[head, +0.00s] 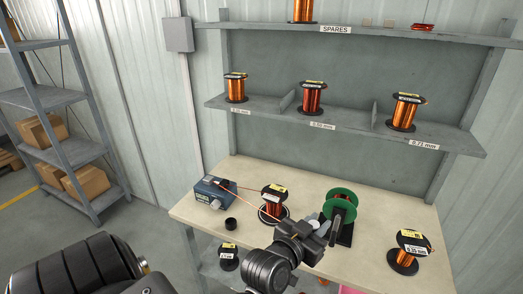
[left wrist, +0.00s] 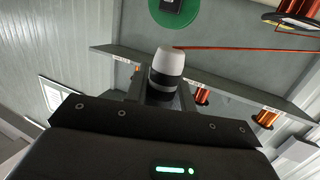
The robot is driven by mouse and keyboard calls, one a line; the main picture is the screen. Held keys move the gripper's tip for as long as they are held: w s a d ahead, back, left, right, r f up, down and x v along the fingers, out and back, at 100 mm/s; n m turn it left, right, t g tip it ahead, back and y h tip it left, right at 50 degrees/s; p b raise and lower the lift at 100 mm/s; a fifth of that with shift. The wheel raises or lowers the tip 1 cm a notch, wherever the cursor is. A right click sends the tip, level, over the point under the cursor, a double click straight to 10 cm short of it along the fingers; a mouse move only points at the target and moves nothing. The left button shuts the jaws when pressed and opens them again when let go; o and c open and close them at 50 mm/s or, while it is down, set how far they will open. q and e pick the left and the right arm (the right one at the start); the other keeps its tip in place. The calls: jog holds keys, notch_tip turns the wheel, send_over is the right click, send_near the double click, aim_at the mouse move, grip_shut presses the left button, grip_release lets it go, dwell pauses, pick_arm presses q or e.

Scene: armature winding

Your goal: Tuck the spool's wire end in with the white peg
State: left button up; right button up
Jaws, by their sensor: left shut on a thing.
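My left gripper (head: 318,226) is over the front middle of the table. It is shut on the white peg (left wrist: 168,62), whose white tip and dark banded body stand up between the fingers in the left wrist view. A thin red-orange wire (left wrist: 250,48) runs from near the peg's tip to the right in that view; I cannot tell if they touch. A spool of copper wire (head: 272,206) stands left of the gripper, beside it. A green-flanged spool on a black stand (head: 341,203) is just behind and right of the gripper. My right gripper is not in view.
A blue box with a knob (head: 215,193) and a small black cap (head: 231,223) are at the table's left. Another labelled spool (head: 409,250) stands at the right. Shelves (head: 340,130) with several copper spools are behind. The table (head: 300,178) is bare along its back.

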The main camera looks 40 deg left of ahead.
pick_arm(q)
jog(key=w+a+r+n+y+p, duration=0.1)
jog(key=w+a+y+p, duration=0.1)
jog(key=w+a+p, duration=0.45)
jog(key=w+a+r+n+g+y+p, duration=0.1)
jog(key=w+a+r+n+p, duration=0.15)
jog(key=a, duration=0.75)
jog(key=w+a+r+y+p, duration=0.1)
jog(key=w+a+y+p, duration=0.1)
jog(key=w+a+p, duration=0.45)
jog(key=f+b, duration=0.3)
jog(key=s+f+b, duration=0.1)
jog(key=f+b, duration=0.2)
jog(key=b, duration=0.1)
jog(key=a+f+b, duration=0.1)
jog(key=f+b, duration=0.2)
jog(key=shift+s+f, duration=0.15)
jog(key=shift+s, duration=0.2)
jog(key=shift+s+d, duration=0.1)
